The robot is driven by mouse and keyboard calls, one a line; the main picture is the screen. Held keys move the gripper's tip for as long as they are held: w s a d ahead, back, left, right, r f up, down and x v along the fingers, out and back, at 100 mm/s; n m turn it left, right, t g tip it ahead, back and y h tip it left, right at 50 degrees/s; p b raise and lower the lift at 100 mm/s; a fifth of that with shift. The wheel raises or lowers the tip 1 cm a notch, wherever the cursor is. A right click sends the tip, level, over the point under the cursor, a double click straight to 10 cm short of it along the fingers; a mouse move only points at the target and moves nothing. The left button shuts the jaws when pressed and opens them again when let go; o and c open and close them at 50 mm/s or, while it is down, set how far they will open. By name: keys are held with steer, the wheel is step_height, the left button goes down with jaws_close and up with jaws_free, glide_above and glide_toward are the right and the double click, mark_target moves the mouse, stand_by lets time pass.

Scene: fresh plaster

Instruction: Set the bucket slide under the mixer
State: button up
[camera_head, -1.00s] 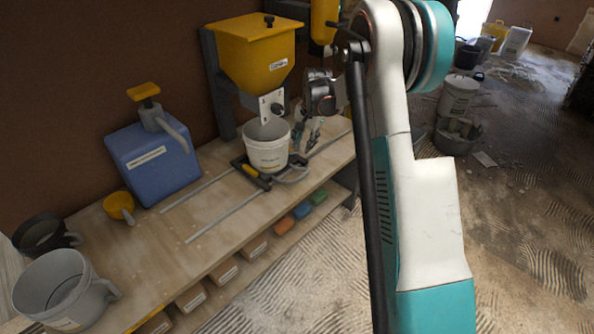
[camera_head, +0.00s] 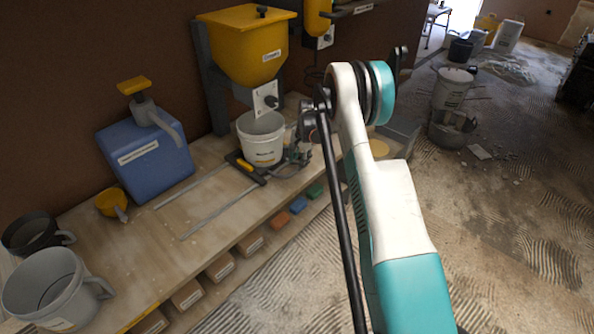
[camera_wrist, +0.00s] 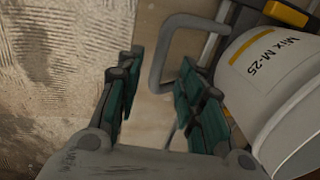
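The bucket slide is a dark carriage with a yellow-and-black bar (camera_head: 245,166) on two metal rails on the bench. A white bucket (camera_head: 262,148) stands on it, and its "Mix M-25" label shows in the wrist view (camera_wrist: 275,75). The yellow hopper of the mixer (camera_head: 247,45) is above and behind the bucket, its spout close over the rim. My gripper (camera_head: 297,158) is low, just right of the bucket. In the wrist view my gripper (camera_wrist: 158,85) is open, with the slide's grey loop handle (camera_wrist: 157,65) between its fingers in the picture. I cannot tell whether they touch it.
A blue canister (camera_head: 148,160), yellow scoop (camera_head: 110,201), black pail (camera_head: 30,235) and grey pail (camera_head: 50,290) stand to the left on the bench (camera_head: 150,240). Boxes line the shelf below. The bench between the rails and pails is clear.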

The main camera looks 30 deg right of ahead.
steer(key=shift+w+a+f+b, duration=0.1)
steer(key=shift+w+f+b, duration=0.1)
steer(key=shift+f, duration=0.6)
steer(key=shift+w+f+b, duration=0.1)
steer(key=shift+f+b, duration=0.1)
steer(key=shift+f, duration=0.55)
steer(key=shift+w+a+f+b, duration=0.1)
steer(key=shift+f+b, duration=0.1)
steer(key=shift+f, duration=0.6)
jaws_close()
